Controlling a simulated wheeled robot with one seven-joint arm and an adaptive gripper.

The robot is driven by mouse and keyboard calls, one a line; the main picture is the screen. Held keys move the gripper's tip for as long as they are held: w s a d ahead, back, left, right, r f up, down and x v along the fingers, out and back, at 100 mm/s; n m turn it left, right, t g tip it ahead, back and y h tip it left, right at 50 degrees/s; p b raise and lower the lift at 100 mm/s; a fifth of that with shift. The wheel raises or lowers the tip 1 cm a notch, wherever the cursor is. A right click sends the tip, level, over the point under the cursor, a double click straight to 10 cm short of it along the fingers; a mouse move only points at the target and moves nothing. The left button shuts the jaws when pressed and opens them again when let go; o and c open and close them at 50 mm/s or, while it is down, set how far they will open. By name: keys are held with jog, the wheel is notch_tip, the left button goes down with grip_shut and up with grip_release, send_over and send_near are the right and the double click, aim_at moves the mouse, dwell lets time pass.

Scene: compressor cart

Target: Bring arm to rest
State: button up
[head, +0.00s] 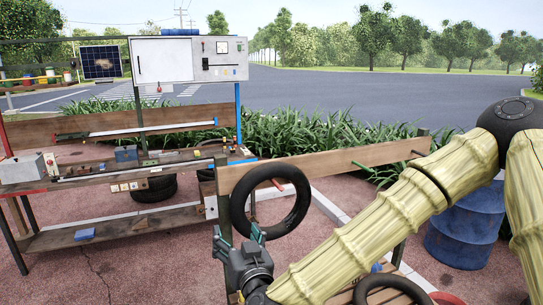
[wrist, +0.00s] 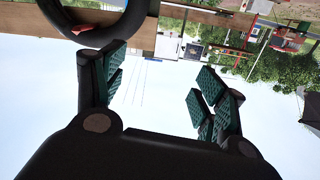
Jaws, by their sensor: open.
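My arm reaches in from the right of the head view, and my gripper (head: 238,240) is at the lower middle, in front of the wooden rack. In the wrist view my gripper (wrist: 158,88) shows its two green padded fingers wide apart with nothing between them. A black tyre (head: 304,203) hangs from a peg on the rack's wooden board (head: 335,162), just right of my gripper. The tyre also shows at the upper left of the wrist view (wrist: 92,36), which looks upside down. I cannot tell the exact gap between gripper and tyre.
A workbench (head: 100,215) with a white control panel (head: 190,60) stands at the left. A blue barrel (head: 465,228) stands at the right behind my arm. Another tyre (head: 390,288) lies low near the front. Green plants (head: 330,135) and an open road lie behind.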

jog(key=s+d+f+g+h, duration=0.1)
jog(key=s+d+f+g, duration=0.25)
jog(key=f, duration=0.75)
jog(key=s+d+f+g, duration=0.2)
jog(key=s+f, duration=0.2)
jog(key=f, duration=0.7)
jog(key=s+d+f+g+h, duration=0.1)
jog(key=s+d+f+g, duration=0.2)
jog(key=f, duration=0.8)
jog(key=s+d+f+m+g+h, duration=0.15)
jog(key=s+d+f+g, duration=0.25)
jog(key=s+d+f, duration=0.65)
jog(key=s+d+f+m+g+h, duration=0.1)
jog(key=s+d+f+g+h, duration=0.25)
jog(key=s+d+f, duration=0.65)
notch_tip(320, 180, down, 8)
jog(key=s+d+b, duration=0.1)
jog(key=s+b, duration=0.1)
jog(key=b, duration=0.9)
jog(key=shift+s+d+y, duration=0.3)
jog(key=shift+s+d, duration=0.05)
jog(key=shift+s, duration=0.05)
jog(key=shift+m, duration=0.25)
